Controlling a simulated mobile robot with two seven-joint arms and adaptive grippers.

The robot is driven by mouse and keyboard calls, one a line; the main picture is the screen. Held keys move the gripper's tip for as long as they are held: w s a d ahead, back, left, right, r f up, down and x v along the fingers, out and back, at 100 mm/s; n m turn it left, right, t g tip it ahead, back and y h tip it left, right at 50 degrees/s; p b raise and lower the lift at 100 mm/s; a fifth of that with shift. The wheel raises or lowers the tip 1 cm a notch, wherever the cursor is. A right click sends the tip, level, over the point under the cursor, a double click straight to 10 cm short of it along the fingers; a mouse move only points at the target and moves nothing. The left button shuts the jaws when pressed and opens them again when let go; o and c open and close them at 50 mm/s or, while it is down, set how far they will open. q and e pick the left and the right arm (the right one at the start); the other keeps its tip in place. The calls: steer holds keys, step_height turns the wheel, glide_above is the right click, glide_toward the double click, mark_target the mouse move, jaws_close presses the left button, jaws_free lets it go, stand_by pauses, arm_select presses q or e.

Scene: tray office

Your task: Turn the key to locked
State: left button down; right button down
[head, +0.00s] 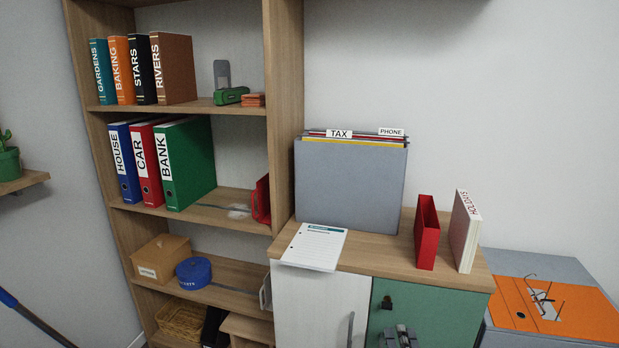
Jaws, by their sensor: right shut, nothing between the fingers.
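A small dark key or lock (387,302) sits near the upper left corner of the green cabinet door (448,311). It is too small to tell which way the key is turned. My right gripper (399,330) is at the bottom of the view, in front of the green door and just below the lock. It looks apart from the lock. Its fingers are shut with nothing between them. My left gripper is not in view.
A white cabinet door (318,305) with a vertical handle is left of the green door. A bookshelf (285,110) rises at left.

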steer(key=shift+a+r, duration=0.15)
steer(key=shift+a, duration=0.15)
stand_by(0.4)
steer(key=shift+r, duration=0.2)
stand_by(0.4)
steer(key=shift+r+b, duration=0.35)
steer(key=shift+b, duration=0.05)
steer(key=shift+r, duration=0.1)
stand_by(0.4)
steer(key=s, duration=0.6)
steer(key=shift+d+r, duration=0.15)
steer(key=shift+r, duration=0.05)
stand_by(0.3)
